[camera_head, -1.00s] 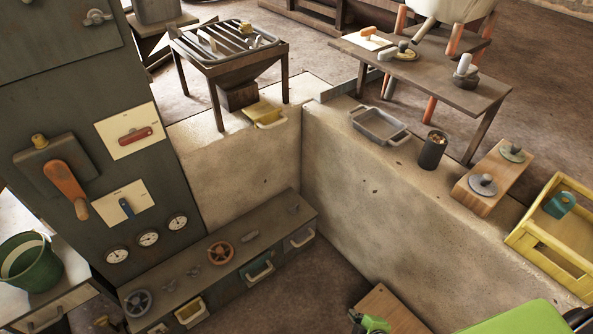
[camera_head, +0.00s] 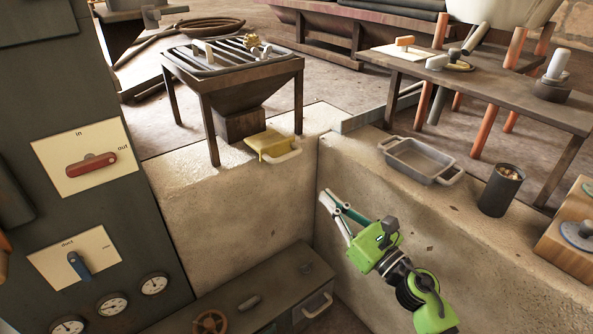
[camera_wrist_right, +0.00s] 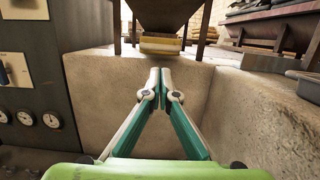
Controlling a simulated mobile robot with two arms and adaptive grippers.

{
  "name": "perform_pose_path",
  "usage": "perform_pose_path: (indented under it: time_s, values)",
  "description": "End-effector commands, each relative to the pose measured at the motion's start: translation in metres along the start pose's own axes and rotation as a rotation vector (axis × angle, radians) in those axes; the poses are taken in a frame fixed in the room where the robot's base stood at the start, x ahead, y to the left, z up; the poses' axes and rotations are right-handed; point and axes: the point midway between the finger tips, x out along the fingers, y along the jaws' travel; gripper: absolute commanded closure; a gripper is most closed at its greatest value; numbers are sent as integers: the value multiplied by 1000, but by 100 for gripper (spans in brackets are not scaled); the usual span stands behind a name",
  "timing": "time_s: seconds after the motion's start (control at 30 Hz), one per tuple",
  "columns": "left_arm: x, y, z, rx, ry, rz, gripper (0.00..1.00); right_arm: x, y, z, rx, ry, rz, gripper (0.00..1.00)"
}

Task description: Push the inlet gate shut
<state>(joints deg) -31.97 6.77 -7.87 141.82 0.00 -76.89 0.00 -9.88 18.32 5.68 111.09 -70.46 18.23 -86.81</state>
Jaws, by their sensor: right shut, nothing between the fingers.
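The inlet gate looks to be the yellow plate (camera_head: 266,142) with a pale handle (camera_head: 286,156), low beneath the slatted hopper (camera_head: 238,90) on the stone wall. It sticks out toward me past the hopper's throat. In the right wrist view the yellow gate (camera_wrist_right: 160,45) is straight ahead, above the fingertips. My right gripper (camera_head: 323,198) is shut and empty. It is in front of the wall corner, lower than the gate and to its right in the head view, apart from it. The wrist view also shows its fingertips (camera_wrist_right: 160,73) together. My left gripper is not in view.
A grey cabinet with a red lever (camera_head: 92,165) and a blue lever (camera_head: 79,265) stands at left. A grey tray (camera_head: 420,160) and a dark cup (camera_head: 500,190) stand on the right-hand wall. A low bench (camera_head: 265,290) lies below.

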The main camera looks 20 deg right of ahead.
Motion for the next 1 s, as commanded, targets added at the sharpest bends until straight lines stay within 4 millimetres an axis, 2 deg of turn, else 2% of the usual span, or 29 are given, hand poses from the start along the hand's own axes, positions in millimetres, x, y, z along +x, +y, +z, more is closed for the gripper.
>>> perform_pose_path:
  time_s: [0.33, 0.5, 0.63, 0.8, 1.0]
  values:
    - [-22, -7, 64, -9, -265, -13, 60, 70, -1, 3, 5, -2, -1, 100]
    - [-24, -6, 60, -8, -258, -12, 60, 102, -1, 2, 7, -1, -3, 100]
    - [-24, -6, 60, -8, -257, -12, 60, 118, -1, 0, 7, 0, -2, 100]
    - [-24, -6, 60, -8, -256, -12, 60, 127, -1, 0, 7, 1, -2, 100]
    - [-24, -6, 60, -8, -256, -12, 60, 128, -1, -1, 8, 2, -2, 100]
